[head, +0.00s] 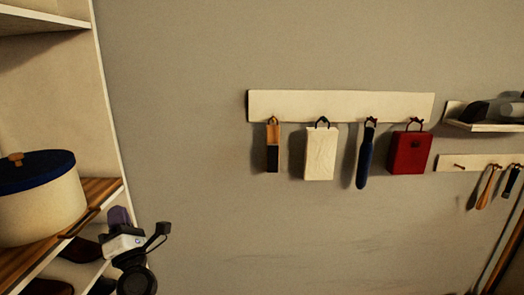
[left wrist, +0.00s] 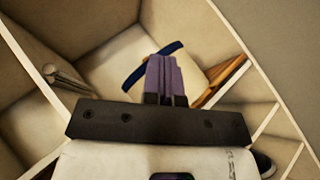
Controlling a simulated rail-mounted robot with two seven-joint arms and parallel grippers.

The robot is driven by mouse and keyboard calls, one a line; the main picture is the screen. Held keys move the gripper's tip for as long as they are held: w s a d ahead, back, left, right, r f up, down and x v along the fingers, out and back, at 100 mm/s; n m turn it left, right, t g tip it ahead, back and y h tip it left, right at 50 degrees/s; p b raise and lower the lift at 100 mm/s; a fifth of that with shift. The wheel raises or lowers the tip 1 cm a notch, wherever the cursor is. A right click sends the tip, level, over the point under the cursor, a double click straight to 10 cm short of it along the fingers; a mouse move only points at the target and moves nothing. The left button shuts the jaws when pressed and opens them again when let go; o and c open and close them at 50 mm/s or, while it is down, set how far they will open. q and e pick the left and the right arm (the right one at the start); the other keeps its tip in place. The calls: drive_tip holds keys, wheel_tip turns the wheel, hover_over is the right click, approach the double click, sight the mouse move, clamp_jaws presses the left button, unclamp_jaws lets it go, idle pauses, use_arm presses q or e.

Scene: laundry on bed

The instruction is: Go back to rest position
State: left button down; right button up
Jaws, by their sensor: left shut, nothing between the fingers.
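My left gripper (head: 119,215) is at the lower left of the head view, in front of the shelf unit's right side. Its purple fingers also show in the left wrist view (left wrist: 162,68), closed together with nothing between them. My right gripper is in neither view.
A shelf unit (head: 112,130) stands at the left. On its wooden shelf is a cream pot (head: 42,207) with a blue lid (head: 38,170), close to my left gripper. A wall rack (head: 340,105) holds several hanging items. A small shelf (head: 490,126) is at the right. The wall between is bare.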

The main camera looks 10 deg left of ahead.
use_arm(q)
drive_tip(key=w+d+r+m+t+h, duration=0.1)
drive_tip(key=d+r+m+t+h, duration=0.15)
drive_tip(key=d+m+h, duration=0.6)
drive_tip(key=d+r+m+t+h, duration=0.1)
drive_tip(key=d+m+t+h, duration=0.25)
drive_tip(key=m+h, duration=0.9)
drive_tip(key=s+d+f+m+g+p, duration=0.1)
drive_tip(key=s+d+f+m+g, duration=0.3)
drive_tip(key=f+m+g, duration=0.35)
drive_tip(key=s+d+f+m+g+y+p, duration=0.15)
drive_tip(key=s+f+m+g+p, duration=0.35)
drive_tip(key=s+f, duration=1.15)
drive_tip(key=s+d+f+m+g+y+p, duration=0.15)
drive_tip(key=s+f+g, duration=0.55)
drive_tip(key=s+f, duration=0.9)
drive_tip(key=s+r+p, duration=0.3)
drive_tip(key=r+p, duration=3.5)
drive_tip(key=r, duration=0.2)
drive_tip(key=shift+d+r+h, duration=0.25)
drive_tip(key=shift+d+h, duration=0.1)
drive_tip(key=shift+h, duration=0.05)
